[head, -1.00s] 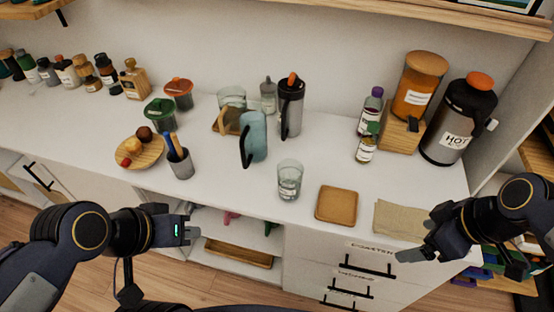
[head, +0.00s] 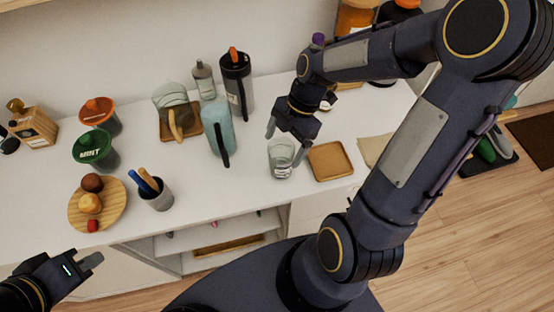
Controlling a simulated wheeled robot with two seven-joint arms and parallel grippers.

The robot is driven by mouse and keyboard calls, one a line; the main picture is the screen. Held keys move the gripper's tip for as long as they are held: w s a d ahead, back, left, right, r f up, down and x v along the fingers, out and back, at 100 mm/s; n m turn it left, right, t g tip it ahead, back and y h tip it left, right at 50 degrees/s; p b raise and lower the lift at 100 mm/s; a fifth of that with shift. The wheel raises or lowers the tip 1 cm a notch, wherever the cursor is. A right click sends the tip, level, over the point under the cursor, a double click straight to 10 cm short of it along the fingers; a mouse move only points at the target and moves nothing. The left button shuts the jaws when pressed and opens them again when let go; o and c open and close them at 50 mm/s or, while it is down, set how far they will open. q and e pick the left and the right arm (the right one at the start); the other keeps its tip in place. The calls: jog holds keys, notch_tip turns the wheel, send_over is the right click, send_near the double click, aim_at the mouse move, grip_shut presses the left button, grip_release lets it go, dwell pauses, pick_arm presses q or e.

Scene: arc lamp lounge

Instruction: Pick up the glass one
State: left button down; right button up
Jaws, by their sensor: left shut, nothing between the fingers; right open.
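A clear glass tumbler (head: 281,163) stands upright near the counter's front edge. My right gripper (head: 286,146) is open, its fingers pointing down just above and behind the tumbler's rim; I cannot tell whether they touch it. A clear glass jug (head: 171,97) with a wooden handle stands at the back on a wooden board (head: 185,132). A pale blue jug (head: 214,118) with a dark handle stands between them, and a dark flask (head: 236,70) with an orange top is behind it. My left gripper (head: 92,262) is shut and empty, at lower left, well away from these.
A square wooden tray (head: 330,162) lies right of the tumbler. A grey cup (head: 157,196) with utensils and a round wooden plate (head: 112,212) with food stand at left. Lidded jars and a small clear bottle (head: 204,80) stand behind. My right arm hides the counter's right part.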

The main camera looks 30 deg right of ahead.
aim_at(273, 169)
jog(key=x, duration=0.4)
jog(key=shift+w+f, duration=0.1)
jog(key=shift+f, duration=0.1)
jog(key=shift+c, duration=0.4)
jog(key=c, duration=1.1)
jog(key=shift+r, duration=0.1)
jog(key=shift+c, duration=0.2)
